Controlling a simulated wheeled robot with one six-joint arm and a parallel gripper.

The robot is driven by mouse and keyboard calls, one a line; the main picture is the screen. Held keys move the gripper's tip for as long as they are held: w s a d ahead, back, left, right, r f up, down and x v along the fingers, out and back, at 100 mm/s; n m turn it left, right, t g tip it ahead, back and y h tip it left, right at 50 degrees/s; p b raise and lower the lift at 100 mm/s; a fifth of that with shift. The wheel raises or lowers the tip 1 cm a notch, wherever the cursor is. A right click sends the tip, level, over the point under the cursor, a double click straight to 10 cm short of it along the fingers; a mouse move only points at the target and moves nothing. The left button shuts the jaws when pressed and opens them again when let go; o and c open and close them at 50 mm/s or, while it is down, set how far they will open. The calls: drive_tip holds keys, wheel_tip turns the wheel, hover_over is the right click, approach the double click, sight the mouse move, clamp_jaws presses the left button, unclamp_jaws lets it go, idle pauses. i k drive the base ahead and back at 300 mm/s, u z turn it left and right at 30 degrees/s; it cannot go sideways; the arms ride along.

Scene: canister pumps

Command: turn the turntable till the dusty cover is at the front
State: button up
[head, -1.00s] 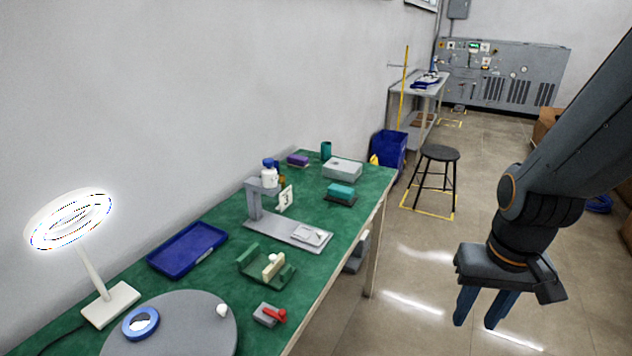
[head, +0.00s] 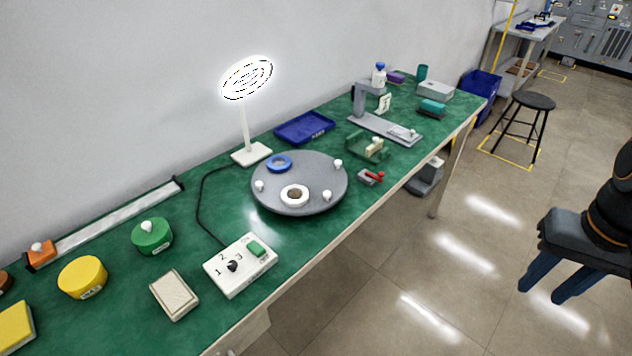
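The grey round turntable (head: 312,207) lies on the green bench. A white ring with a brownish centre (head: 294,196) sits near its front edge. A blue ring with a pale centre (head: 279,162) sits toward its back left. Small white knobs stand near the rim, one at the left (head: 259,186), one at the right (head: 338,164) and one at the front right (head: 327,195). I cannot tell for sure which piece is the dusty cover. My gripper (head: 540,296) hangs over the floor right of the bench, apart from everything, its two fingers spread and empty.
A white control box (head: 232,283) with a 1-2-3 dial and green switch stands left of the turntable. A ring lamp (head: 247,118) stands behind it. A red-handled clamp (head: 371,177) is at its right. A stool (head: 530,103) stands on the floor.

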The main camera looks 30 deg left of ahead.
sight(325, 176)
drive_tip(key=z, duration=0.15)
drive_tip(key=k, duration=0.25)
drive_tip(key=u, duration=1.2)
drive_tip(key=i, duration=1.15)
drive_tip(key=z, duration=0.3)
